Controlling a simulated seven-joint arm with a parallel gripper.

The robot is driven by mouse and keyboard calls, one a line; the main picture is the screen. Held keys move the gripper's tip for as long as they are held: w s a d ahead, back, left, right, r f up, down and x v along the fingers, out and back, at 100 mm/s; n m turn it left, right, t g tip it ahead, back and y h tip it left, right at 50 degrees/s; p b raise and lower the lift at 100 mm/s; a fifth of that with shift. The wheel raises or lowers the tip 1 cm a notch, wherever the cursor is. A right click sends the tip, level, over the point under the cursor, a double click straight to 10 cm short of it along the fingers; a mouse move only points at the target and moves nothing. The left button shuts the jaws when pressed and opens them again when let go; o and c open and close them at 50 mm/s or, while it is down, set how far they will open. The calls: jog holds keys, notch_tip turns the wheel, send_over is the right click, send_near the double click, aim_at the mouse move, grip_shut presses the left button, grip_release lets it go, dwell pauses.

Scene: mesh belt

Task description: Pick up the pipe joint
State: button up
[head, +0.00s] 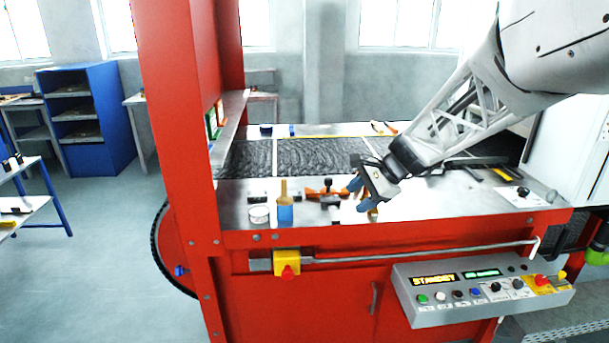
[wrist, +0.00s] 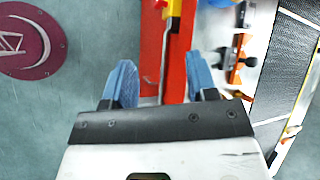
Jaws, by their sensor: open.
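My gripper (head: 358,195) has blue fingers and hangs tilted over the front steel ledge, right of the middle. In the wrist view my gripper (wrist: 159,62) is open, with nothing between its fingers but the red machine front below. A small brass-yellow piece (head: 372,211) shows just below and behind the fingers in the head view, partly hidden; it may be the pipe joint, but I cannot tell for sure. An orange and black tool (head: 325,192) lies left of my gripper; it also shows in the wrist view (wrist: 236,62), right of the fingers.
A white round tin (head: 258,215) and a blue pot with a brush (head: 285,211) stand on the ledge's left part. The dark mesh belt (head: 315,155) runs behind. A red post (head: 180,120) rises at left. A yellow switch box (head: 287,262) and a control panel (head: 480,290) project in front.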

jog(key=w+d+f+m+t+y, duration=0.1)
jog(key=w+d+f+m, duration=0.15)
jog(key=w, duration=0.45)
jog(key=w+d+f+m+t+y, duration=0.1)
jog(key=w+d+f+m, duration=0.15)
jog(key=w, duration=0.45)
jog(key=m+t, duration=0.4)
jog(key=m, duration=0.4)
send_near(366, 193)
jog(key=shift+y, duration=0.4)
jog(key=w, duration=0.1)
jog(key=w+a, duration=0.2)
jog(key=shift+w+r, duration=0.3)
jog(key=shift+w, duration=0.1)
jog(key=shift+a, duration=0.1)
jog(key=shift+x, duration=1.25)
jog(key=shift+a+f, duration=0.1)
jog(key=shift+x, duration=2.5)
jog(key=shift+f, duration=0.2)
jog(key=shift+c, duration=0.3)
